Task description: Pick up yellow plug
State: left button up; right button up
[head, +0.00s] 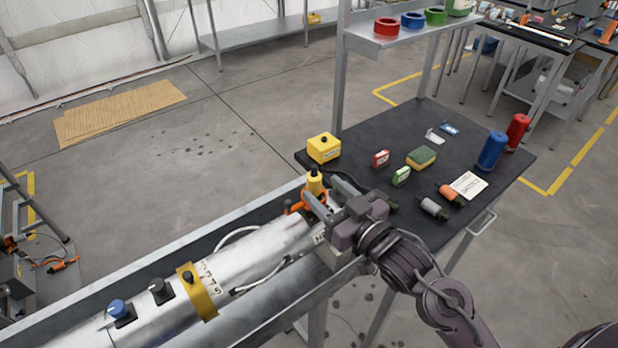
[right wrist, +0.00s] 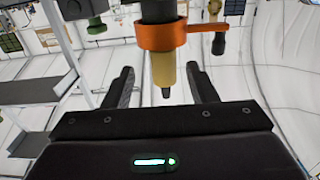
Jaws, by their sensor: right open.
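In the right wrist view, the yellow plug (right wrist: 163,70) shows between the two open fingers, with space on both sides. The orange clamp (right wrist: 175,37) crosses just above it there. The jaws hold nothing. My left gripper is not in view.
The tube lies in a long trough, with a yellow band (head: 202,291) and a blue knob (head: 119,308). A dark table (head: 440,115) beyond holds a yellow box (head: 323,147), a sponge (head: 421,157), small bottles and a blue cylinder (head: 492,151). A shelf post (head: 340,75) stands behind.

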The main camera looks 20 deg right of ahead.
aim_at(308, 176)
jog(key=shift+w+a+r+p, duration=0.2)
jog(key=shift+w+p, duration=0.1)
jog(key=shift+w, duration=0.2)
jog(key=shift+w+a+r+p, duration=0.2)
jog(key=shift+w+a+p, duration=0.2)
jog(key=shift+w, duration=0.2)
jog(key=x, duration=0.2)
jog(key=p+x, duration=0.1)
jog(key=shift+w+a+f, duration=0.1)
jog(key=shift+w+f, duration=0.1)
jog(key=shift+f, duration=0.05)
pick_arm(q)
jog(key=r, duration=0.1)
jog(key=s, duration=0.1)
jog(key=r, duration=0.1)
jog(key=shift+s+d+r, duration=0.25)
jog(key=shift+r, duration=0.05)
pick_arm(e)
jog(key=c, duration=1)
jog(key=shift+r, duration=0.15)
